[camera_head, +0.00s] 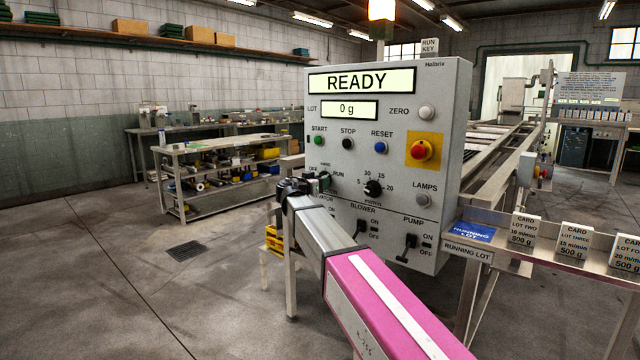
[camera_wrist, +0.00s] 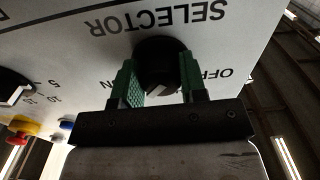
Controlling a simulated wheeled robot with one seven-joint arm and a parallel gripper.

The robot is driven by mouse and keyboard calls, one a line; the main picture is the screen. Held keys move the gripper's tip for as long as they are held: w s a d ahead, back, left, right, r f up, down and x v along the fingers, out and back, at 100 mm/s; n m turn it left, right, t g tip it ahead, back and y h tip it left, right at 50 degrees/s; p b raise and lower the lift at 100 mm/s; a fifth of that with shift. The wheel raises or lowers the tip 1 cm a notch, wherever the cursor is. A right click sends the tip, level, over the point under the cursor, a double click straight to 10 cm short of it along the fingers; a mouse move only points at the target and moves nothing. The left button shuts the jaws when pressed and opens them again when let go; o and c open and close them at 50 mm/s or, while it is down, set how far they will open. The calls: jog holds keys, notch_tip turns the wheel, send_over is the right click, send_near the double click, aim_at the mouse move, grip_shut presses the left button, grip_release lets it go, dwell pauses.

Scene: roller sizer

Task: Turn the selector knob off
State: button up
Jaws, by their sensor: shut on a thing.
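The selector knob (camera_wrist: 160,52) is black and round and sits under the upside-down SELECTOR label in the wrist view. My gripper (camera_wrist: 161,83) is shut on it, one green finger on each side. The OFF label shows beside the right finger in the wrist view; another label at the left is partly hidden. In the head view my gripper (camera_head: 316,184) reaches the left part of the grey control panel (camera_head: 400,290), between the OFF and RUN labels, and hides most of the knob. Which label the knob points to cannot be told.
A black dial (camera_head: 373,188) sits right of the selector, with blower (camera_head: 361,229) and pump (camera_head: 409,245) switches below. A red emergency button (camera_head: 421,150) is at the upper right. The display (camera_head: 362,80) reads READY. A shelf with cards (camera_head: 523,231) stands right; floor at left is clear.

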jog(key=n, duration=0.4)
jog(key=shift+d+n, duration=0.1)
jog(key=shift+n, duration=0.3)
jog(key=n, duration=0.5)
jog(key=shift+s+r, duration=0.1)
jog(key=n, duration=0.5)
jog(key=shift+d+r+n, duration=0.1)
jog(key=shift+n, duration=0.3)
jog(key=n, duration=0.4)
jog(key=shift+r+n, duration=0.1)
jog(key=shift+n, duration=0.3)
jog(key=o, duration=0.9)
jog(key=shift+s, duration=0.1)
